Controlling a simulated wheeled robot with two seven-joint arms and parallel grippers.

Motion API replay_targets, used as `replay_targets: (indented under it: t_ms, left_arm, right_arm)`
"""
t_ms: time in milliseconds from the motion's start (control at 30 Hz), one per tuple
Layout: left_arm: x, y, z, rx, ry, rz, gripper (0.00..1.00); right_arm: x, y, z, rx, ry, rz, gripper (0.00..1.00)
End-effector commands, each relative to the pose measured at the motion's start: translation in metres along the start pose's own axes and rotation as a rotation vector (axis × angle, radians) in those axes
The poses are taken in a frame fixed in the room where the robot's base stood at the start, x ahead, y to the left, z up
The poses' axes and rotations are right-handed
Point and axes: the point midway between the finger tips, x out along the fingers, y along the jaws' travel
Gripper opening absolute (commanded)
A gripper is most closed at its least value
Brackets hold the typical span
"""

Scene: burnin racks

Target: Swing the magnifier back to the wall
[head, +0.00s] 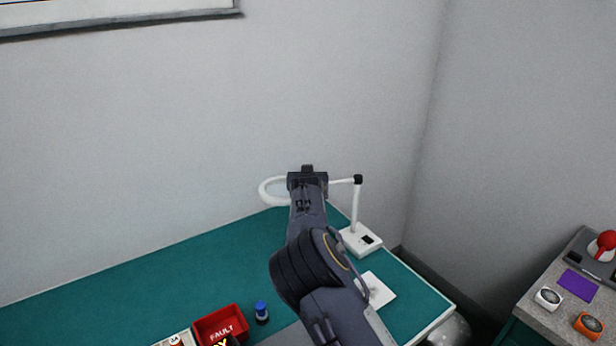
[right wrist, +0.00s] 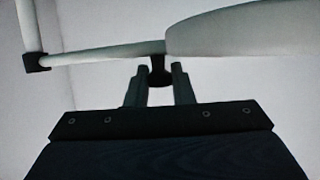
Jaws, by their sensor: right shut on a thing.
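The magnifier stands at the far right end of the green bench. Its white ring head (head: 268,194) points left, and a white arm runs right to a black elbow joint (head: 358,179) above an upright post on a white base (head: 361,240). My right gripper (head: 307,172) reaches over the bench to the magnifier, hiding part of the ring and arm. In the right wrist view its two fingers (right wrist: 158,78) are closed on a small black knob (right wrist: 160,68) below the arm, beside the white head (right wrist: 240,32). My left gripper is not in view.
A red FAULT bin (head: 221,325) and a blue-capped bottle (head: 261,312) sit at the bench's front. A white sheet (head: 376,290) lies near the magnifier base. A grey side counter (head: 560,318) holds a red knob, a purple card and dials. The wall (head: 150,130) stands behind.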

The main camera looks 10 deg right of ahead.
Motion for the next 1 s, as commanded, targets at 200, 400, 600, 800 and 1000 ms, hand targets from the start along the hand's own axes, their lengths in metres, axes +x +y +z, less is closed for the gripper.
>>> replay_targets:
  t_ms: [200,400,600,800,1000]
  left_arm:
    - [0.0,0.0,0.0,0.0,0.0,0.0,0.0]
    - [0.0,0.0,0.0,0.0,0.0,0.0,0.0]
    - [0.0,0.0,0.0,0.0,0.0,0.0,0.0]
    - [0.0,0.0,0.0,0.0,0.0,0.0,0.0]
    - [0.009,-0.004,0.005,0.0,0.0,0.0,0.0]
  right_arm:
    - [0.0,-0.002,-0.001,0.003,0.002,-0.001,0.0]
    - [0.0,-0.002,-0.001,0.002,0.003,-0.001,0.24]
    - [0.0,-0.001,-0.001,0.002,0.002,0.001,0.42]
    - [0.0,0.0,-0.001,0.002,0.001,0.002,0.42]
    - [-0.017,-0.001,0.0,0.005,0.003,0.001,0.42]
